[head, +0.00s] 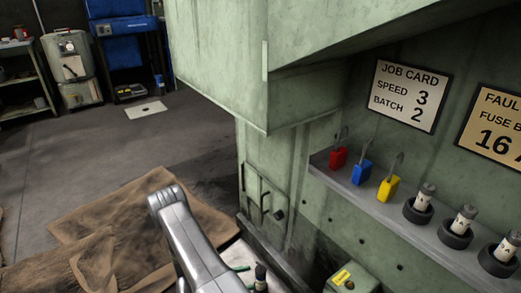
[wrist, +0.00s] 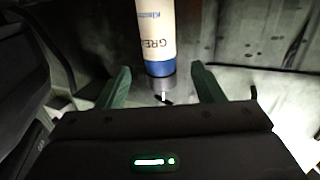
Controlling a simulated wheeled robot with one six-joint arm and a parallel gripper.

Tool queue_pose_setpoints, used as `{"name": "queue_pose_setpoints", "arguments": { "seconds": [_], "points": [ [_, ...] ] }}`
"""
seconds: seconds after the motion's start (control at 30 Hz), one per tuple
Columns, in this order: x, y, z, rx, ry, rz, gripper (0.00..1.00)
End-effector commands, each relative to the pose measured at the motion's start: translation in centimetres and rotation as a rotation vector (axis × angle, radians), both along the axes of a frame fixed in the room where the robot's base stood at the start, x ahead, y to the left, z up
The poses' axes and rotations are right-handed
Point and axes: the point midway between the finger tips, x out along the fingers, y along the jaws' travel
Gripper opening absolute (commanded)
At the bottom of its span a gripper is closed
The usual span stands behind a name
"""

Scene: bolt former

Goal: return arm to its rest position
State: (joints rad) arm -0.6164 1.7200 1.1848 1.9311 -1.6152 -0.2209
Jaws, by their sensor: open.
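My gripper (wrist: 161,80) is open in the wrist view, with its two green fingers spread apart. A grease cartridge (wrist: 156,30) with a cream body, a blue band and a dark metal end with a thin tip shows between and beyond the fingers. Gaps show on both sides of it, and its upper end is cut off by the frame. In the head view my silver arm (head: 190,240) reaches in at the bottom centre, in front of the green machine (head: 215,60). My gripper is not clearly visible there.
A shelf (head: 340,181) on the machine holds red (head: 338,158), blue (head: 362,172) and yellow (head: 388,188) padlocks and fuses in dark holders (head: 455,237). A job card (head: 411,96) hangs above. Brown cloth (head: 140,225) covers the floor at left. Open floor (head: 70,150) lies beyond.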

Motion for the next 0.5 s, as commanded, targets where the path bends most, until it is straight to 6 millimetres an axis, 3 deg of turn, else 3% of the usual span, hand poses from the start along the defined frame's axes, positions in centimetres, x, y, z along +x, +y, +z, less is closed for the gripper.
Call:
{"name": "queue_pose_setpoints", "arguments": {
  "seconds": [0.23, 0.5],
  "points": [
    [1.1, -4.6, -0.4, 0.000, 0.000, -0.004, 0.61],
    [1.8, -7.1, -0.3, 0.000, 0.000, -0.001, 0.61]
  ]
}}
